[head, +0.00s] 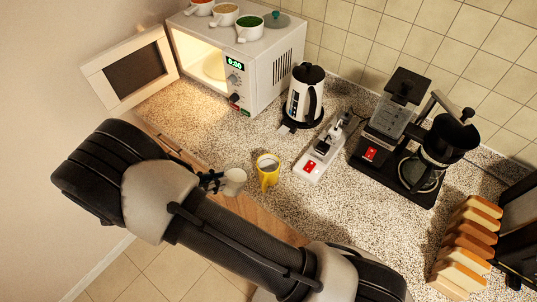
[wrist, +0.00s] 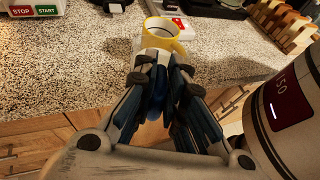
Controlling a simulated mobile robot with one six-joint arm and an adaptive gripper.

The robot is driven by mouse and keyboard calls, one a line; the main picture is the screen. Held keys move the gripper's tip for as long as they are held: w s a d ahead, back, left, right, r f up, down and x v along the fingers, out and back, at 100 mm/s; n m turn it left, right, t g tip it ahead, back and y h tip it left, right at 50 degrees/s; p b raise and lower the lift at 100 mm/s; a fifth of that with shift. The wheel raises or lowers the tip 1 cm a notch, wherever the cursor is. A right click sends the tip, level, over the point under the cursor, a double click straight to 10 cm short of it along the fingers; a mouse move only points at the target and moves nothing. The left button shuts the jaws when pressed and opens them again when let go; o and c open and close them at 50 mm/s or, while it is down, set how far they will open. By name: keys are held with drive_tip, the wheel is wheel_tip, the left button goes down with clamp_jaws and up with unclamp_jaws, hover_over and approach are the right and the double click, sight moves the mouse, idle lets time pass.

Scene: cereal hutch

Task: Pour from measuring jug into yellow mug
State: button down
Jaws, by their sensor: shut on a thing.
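The small white measuring jug (head: 234,182) is held in my gripper (head: 214,182), at the counter's front edge. In the wrist view a pale part of the jug (wrist: 147,58) shows just beyond the shut fingers (wrist: 157,82). The fingers hide most of it there, and I cannot see its contents. The yellow mug (head: 268,172) stands upright on the counter, just right of the jug in the head view, with a small gap between them. In the wrist view the mug (wrist: 163,38) is straight ahead beyond the fingertips, its handle towards the right.
A microwave (head: 256,72) stands at the back left with its door (head: 132,70) open; several cups (head: 250,28) are on top. A kettle (head: 305,92), a power strip (head: 322,150) and a coffee maker (head: 388,125) stand behind the mug. Bread slices (head: 470,240) are at the right.

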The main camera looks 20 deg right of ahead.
sight(228, 168)
drive_tip(key=shift+w+d+r+g+y+p, duration=0.15)
drive_tip(key=shift+d+r+y+p, duration=0.35)
drive_tip(key=shift+p, duration=0.15)
drive_tip(key=shift+w+d+r+g+y+p, duration=0.1)
drive_tip(key=shift+d+r+g+y+p, duration=0.05)
drive_tip(key=shift+d+r+y+p, duration=0.35)
drive_tip(key=shift+w+d+r+y+p, duration=0.15)
drive_tip(key=shift+d+r+y+p, duration=0.4)
drive_tip(key=shift+p, duration=0.3)
drive_tip(key=shift+w+d+r+y+p, duration=0.1)
drive_tip(key=shift+d+r+y+p, duration=0.2)
drive_tip(key=shift+d+p, duration=0.45)
drive_tip(key=shift+w+d+r+g+y+p, duration=0.15)
drive_tip(key=shift+d+r+y+p, duration=0.3)
drive_tip(key=shift+p, duration=0.3)
drive_tip(key=shift+d+r+g+y+p, duration=0.1)
drive_tip(key=shift+r+g+y+p, duration=0.15)
drive_tip(key=shift+y+p, duration=0.4)
drive_tip(key=shift+w+d+r+g+y+p, duration=0.1)
drive_tip(key=shift+d+r+y+p, duration=0.25)
drive_tip(key=shift+p, duration=0.5)
drive_tip(key=shift+w+d+r+y+p, duration=0.2)
drive_tip(key=shift+d+r+y+p, duration=0.6)
drive_tip(key=shift+p, duration=0.9)
drive_tip(key=shift+w+d+r+g+y+p, duration=0.2)
drive_tip(key=shift+d+g+y+p, duration=0.5)
drive_tip(key=shift+p, duration=1.5)
drive_tip(key=shift+w+d+r+y+p, duration=0.15)
drive_tip(key=shift+d+y+p, duration=0.3)
drive_tip(key=shift+p, duration=0.6)
